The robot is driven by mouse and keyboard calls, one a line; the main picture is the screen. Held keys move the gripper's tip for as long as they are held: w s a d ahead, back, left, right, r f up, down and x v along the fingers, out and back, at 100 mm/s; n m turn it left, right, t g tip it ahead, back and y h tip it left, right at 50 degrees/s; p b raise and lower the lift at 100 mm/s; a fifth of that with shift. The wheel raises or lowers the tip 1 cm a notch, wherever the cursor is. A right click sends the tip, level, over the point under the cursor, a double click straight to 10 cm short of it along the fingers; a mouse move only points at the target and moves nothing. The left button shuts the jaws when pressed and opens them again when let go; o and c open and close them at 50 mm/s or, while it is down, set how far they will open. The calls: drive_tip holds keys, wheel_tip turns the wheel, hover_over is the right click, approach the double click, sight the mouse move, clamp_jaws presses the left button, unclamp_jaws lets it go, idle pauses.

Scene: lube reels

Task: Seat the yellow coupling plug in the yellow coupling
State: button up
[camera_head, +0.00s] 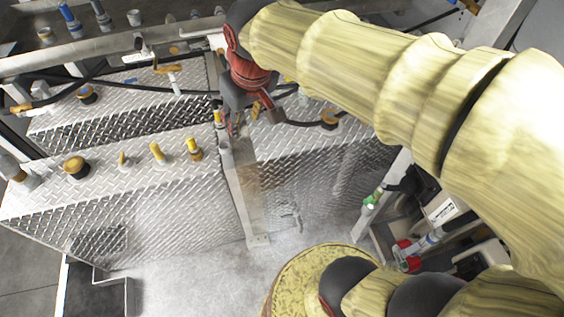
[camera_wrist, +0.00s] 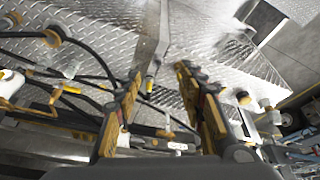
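My gripper (camera_head: 235,124) points down over the edge between two diamond-plate tank tops. In the wrist view its two fingers (camera_wrist: 159,75) stand apart, with a small yellow-ended piece (camera_wrist: 149,84) showing between them, nearer the left finger; I cannot tell if it touches. A yellow piece (camera_head: 218,118) also shows just left of the fingers in the head view. Two yellow-topped upright fittings, one (camera_head: 157,153) and another (camera_head: 193,148), stand on the near-left tank. I cannot tell for certain which yellow piece is the plug and which is the coupling.
An orange-brown cap (camera_head: 77,166) and a small tan fitting (camera_head: 122,160) stand on the near-left tank (camera_head: 150,220). Black hoses (camera_head: 300,124) run behind the gripper. A metal post (camera_head: 245,195) stands below it. A rail crosses the back.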

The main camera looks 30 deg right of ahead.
drive_tip(key=s+d+f+m+t, duration=0.1)
drive_tip(key=s+d+f, duration=0.1)
drive_tip(key=s, duration=1)
drive_tip(key=shift+s+f+m+t, duration=0.3)
drive_tip(key=shift+s+f, duration=0.1)
drive_tip(key=shift+f, duration=0.3)
drive_tip(key=shift+d, duration=0.1)
wheel_tip(320, 180, down, 3)
drive_tip(key=b, duration=0.3)
drive_tip(key=shift+r, duration=0.1)
drive_tip(key=shift+c, duration=0.4)
